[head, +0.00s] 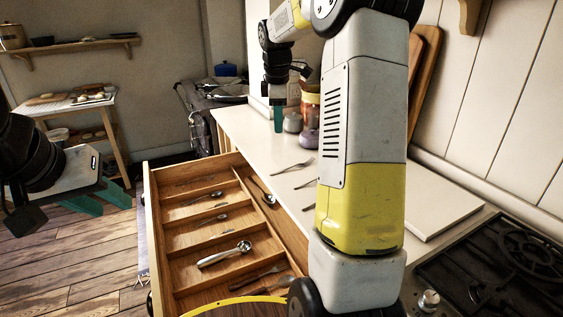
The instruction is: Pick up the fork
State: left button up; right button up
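A silver fork (292,167) lies on the pale countertop, beside the open drawer. A second utensil (306,184) lies nearer on the countertop, partly hidden behind my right arm. Another fork-like utensil (256,276) lies in the nearest visible part of the drawer. My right gripper (277,120) points down over the far part of the counter, beyond the fork and apart from it. Its teal fingertips overlap in this view, so its opening is unclear. My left gripper (98,197) is at the left, over the floor outside the drawer, with its teal fingers apart and nothing between them.
The wooden drawer (238,164) stands open, with dividers, a metal scoop (225,254) and several spoons. Jars (309,100) stand at the counter's back near my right gripper. A gas hob (510,262) is at the right. The counter around the fork is mostly clear.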

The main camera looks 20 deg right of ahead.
aim_at(293, 166)
jog(key=w+d+f+n, duration=0.2)
jog(key=w+f, duration=0.1)
jog(key=f, duration=0.4)
jog(key=w+d+f+n+g, duration=0.1)
jog(key=w+d+f+n, duration=0.1)
jog(key=f, duration=0.5)
jog(key=w+d+f+n+h, duration=0.1)
jog(key=w+d+f, duration=0.3)
jog(key=f, duration=0.3)
jog(key=shift+w+d+n+g, duration=0.2)
jog(key=shift+n+g, duration=0.2)
grip_shut()
